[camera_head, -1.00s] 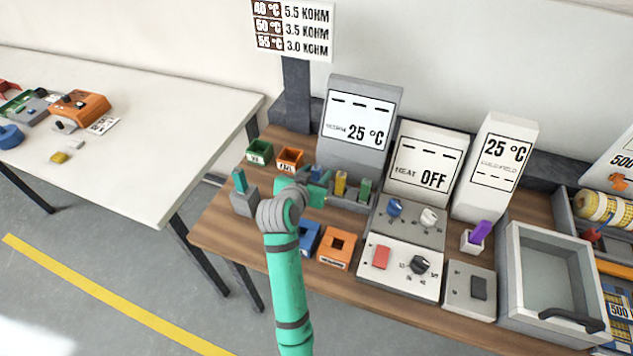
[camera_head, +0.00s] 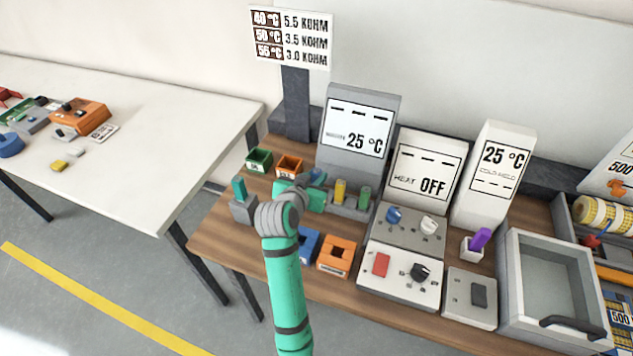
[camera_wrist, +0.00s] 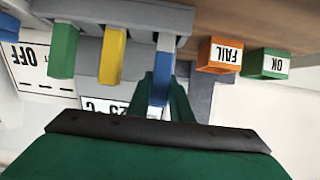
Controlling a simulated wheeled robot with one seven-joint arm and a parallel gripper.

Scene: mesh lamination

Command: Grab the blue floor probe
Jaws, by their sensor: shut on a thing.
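The blue floor probe (camera_wrist: 162,68) is in the wrist view, between the two green fingers of my gripper (camera_wrist: 163,92). My gripper is shut on it. Its far end is at the grey rack (camera_wrist: 178,18); I cannot tell whether it is still seated in its slot. In the head view, my gripper (camera_head: 313,192) is at the left end of the rack, and a bit of the blue probe (camera_head: 317,177) shows above it. The yellow probe (camera_head: 340,191) and green probe (camera_head: 364,196) stand in the rack to the right.
Green OK (camera_head: 259,160) and orange FAIL (camera_head: 289,166) bins are behind my gripper. A grey block with a teal piece (camera_head: 240,190) is to its left. Blue (camera_head: 308,243) and orange (camera_head: 336,255) boxes stand in front. The grey display unit (camera_head: 357,130) rises close behind the rack.

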